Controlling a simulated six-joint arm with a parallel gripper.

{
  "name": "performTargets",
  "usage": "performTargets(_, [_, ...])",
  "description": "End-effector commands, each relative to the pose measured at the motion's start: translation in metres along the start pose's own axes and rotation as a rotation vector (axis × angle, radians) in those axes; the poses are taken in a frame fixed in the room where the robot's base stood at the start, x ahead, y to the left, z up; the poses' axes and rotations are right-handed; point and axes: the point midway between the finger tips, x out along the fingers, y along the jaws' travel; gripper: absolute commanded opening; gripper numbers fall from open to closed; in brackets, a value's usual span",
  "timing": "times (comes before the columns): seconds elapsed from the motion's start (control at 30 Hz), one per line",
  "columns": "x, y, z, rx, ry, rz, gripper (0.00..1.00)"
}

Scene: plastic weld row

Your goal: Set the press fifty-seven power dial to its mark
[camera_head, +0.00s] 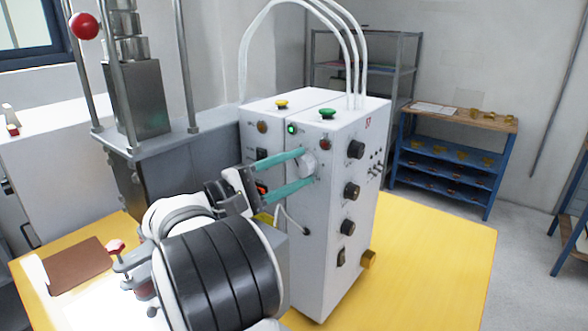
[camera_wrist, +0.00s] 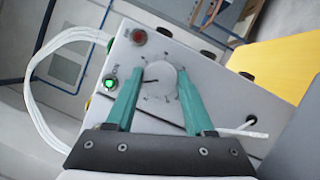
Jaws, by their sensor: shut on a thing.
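The press fifty-seven power dial (camera_head: 308,163) is a round white knob on the front of a white control box (camera_head: 345,112) bearing a small red "57". In the wrist view the dial (camera_wrist: 162,77) has a dark pointer line toward picture left, with small marks around it. I cannot tell which mark is the set one. My gripper (camera_head: 306,166) has its two teal fingers on opposite sides of the dial and is shut on it. In the wrist view the fingertips (camera_wrist: 159,74) flank the knob, with its face visible between them.
A lit green lamp (camera_wrist: 109,83) and a red button (camera_wrist: 138,36) sit near the dial. Black knobs (camera_head: 352,190) line the box's right side. A grey press (camera_head: 140,100) stands at left. White hoses (camera_head: 350,50) rise from the box. The yellow table (camera_head: 440,255) is clear at right.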

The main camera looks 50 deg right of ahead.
Motion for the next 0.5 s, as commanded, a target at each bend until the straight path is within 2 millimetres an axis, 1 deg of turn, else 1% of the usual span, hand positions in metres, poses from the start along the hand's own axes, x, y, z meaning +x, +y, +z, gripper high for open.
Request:
performTargets(0.2, [-0.0002, -0.0002, -0.0004, -0.049, 0.002, 0.021, 0.0])
performTargets(0.5, [-0.0002, -0.0001, -0.0004, -0.063, 0.002, 0.027, 0.0])
